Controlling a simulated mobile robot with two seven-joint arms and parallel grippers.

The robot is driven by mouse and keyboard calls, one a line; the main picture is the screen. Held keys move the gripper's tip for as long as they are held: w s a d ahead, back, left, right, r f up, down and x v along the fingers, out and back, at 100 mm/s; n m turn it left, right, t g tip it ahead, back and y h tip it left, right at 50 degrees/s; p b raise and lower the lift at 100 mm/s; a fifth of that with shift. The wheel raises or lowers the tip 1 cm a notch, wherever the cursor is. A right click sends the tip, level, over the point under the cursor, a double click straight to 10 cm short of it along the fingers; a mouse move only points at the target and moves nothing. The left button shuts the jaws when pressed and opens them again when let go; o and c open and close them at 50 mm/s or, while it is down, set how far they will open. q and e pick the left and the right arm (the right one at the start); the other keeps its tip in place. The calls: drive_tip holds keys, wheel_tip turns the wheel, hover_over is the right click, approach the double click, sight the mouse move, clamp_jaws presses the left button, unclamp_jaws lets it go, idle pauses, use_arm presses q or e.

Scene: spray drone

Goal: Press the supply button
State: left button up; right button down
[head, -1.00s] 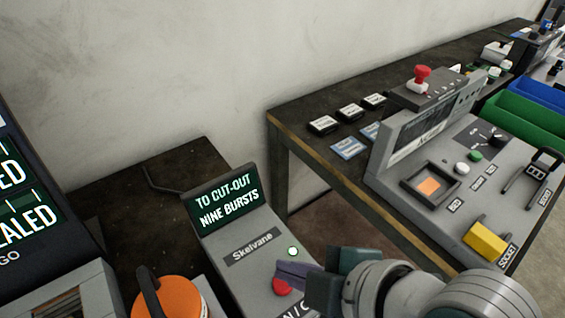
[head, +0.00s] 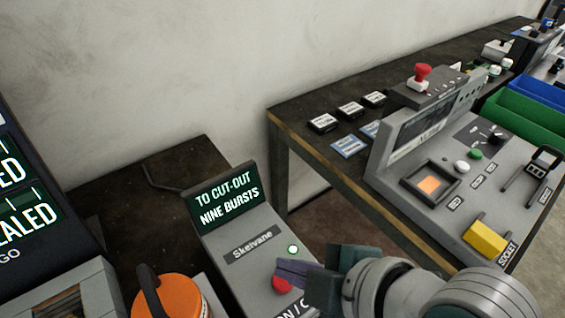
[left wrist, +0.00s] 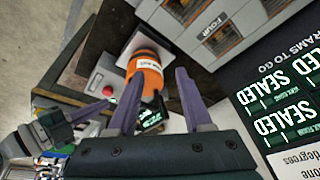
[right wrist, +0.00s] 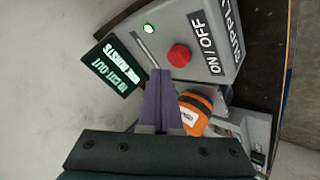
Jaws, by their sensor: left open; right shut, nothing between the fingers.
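The supply button is a red round button (head: 282,286) on the sloped grey Skelvane box (head: 240,262). In the right wrist view the red button (right wrist: 180,56) sits beside the ON/OFF label, with SUPPLY partly cut off at the edge. My right gripper (head: 279,271) is shut and empty, its purple fingertips right by the button. I cannot tell whether they touch it. A small round light (head: 292,249) on the box glows green-white. The box's screen (head: 228,201) reads "TO CUT-OUT NINE BURSTS". My left gripper (left wrist: 158,77) is open, with an orange canister showing beyond its fingers.
The orange canister (head: 172,300) with a dark handle stands left of the box. A dark display (head: 22,215) reading SEALED is at far left. A grey console (head: 400,182) with a yellow block (head: 485,240) is on the bench at right.

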drive_tip(key=shift+f, duration=0.1)
idle(0.3)
drive_tip(key=shift+f+b, duration=0.35)
drive_tip(key=shift+b, duration=0.05)
drive_tip(key=shift+f, duration=0.2)
drive_tip(key=shift+f+b, duration=0.4)
drive_tip(key=shift+b, duration=0.1)
idle(0.4)
drive_tip(key=shift+r+p, duration=1.05)
drive_tip(key=shift+r, duration=0.05)
